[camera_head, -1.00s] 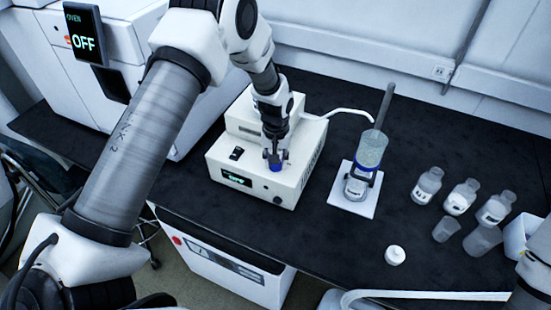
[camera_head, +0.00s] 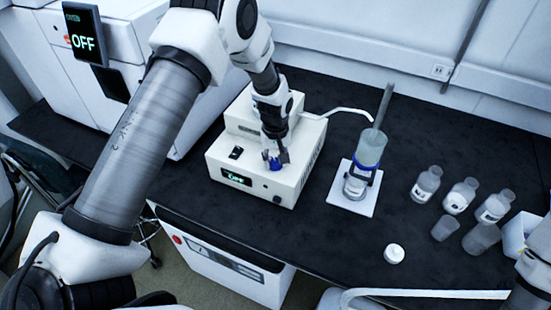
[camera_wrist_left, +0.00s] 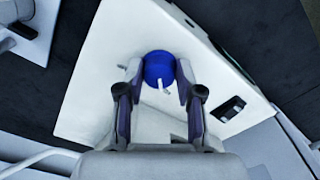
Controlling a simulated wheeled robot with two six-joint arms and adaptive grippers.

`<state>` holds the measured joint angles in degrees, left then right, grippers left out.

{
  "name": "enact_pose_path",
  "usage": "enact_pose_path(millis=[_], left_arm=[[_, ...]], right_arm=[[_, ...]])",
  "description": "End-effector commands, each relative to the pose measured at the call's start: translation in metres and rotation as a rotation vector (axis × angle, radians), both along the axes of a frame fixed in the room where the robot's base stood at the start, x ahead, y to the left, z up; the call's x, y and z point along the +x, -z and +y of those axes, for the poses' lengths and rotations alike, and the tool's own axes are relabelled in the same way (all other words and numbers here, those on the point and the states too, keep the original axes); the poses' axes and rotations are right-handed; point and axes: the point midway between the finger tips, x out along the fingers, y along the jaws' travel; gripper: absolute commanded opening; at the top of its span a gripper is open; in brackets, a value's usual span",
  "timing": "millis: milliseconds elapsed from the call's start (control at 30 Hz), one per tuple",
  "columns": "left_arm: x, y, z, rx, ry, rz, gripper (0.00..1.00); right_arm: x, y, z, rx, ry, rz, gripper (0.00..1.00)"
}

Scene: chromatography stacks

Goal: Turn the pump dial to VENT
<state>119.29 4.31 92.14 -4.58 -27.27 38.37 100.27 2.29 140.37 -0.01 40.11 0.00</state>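The pump (camera_head: 231,163) is a white box on the black bench with a small lit display reading OFF. Its blue dial (camera_head: 275,163) sits on the top face, partly covered by my left gripper. In the left wrist view the round dial (camera_wrist_left: 158,68) lies between the two fingertips, with a small white mark at its lower edge. My left gripper (camera_head: 276,157) is at the dial, one finger on each side. The fingers (camera_wrist_left: 158,75) look spread around it with narrow gaps; contact is hard to judge. My right gripper is out of view.
A glass vessel with a blue collar (camera_head: 365,160) stands on a white plate right of the pump. Several bottles (camera_head: 460,196) and a white cap (camera_head: 394,253) are farther right. The oven (camera_head: 120,40) stands at the left.

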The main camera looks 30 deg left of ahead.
Motion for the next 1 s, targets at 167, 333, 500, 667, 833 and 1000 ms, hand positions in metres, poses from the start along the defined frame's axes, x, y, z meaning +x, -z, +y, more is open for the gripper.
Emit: enact_pose_path(millis=[167,333,500,667,833,1000], left_arm=[[-0.002,0.002,0.000,0.000,0.001,0.005,0.60],[0.000,0.001,0.000,0.000,0.001,0.001,0.60],[0.001,-0.016,0.000,0.000,0.001,-0.002,0.60],[0.002,-0.054,0.000,0.000,0.002,-0.004,0.60],[0.001,-0.095,0.000,-0.001,0.001,0.001,0.60],[0.001,-0.115,0.000,0.000,0.001,0.004,0.60]], right_arm=[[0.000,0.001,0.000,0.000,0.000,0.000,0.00],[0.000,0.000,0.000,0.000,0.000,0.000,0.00],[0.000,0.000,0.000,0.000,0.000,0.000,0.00],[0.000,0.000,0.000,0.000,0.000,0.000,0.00],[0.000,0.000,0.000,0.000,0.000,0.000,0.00],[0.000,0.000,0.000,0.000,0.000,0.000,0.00]])
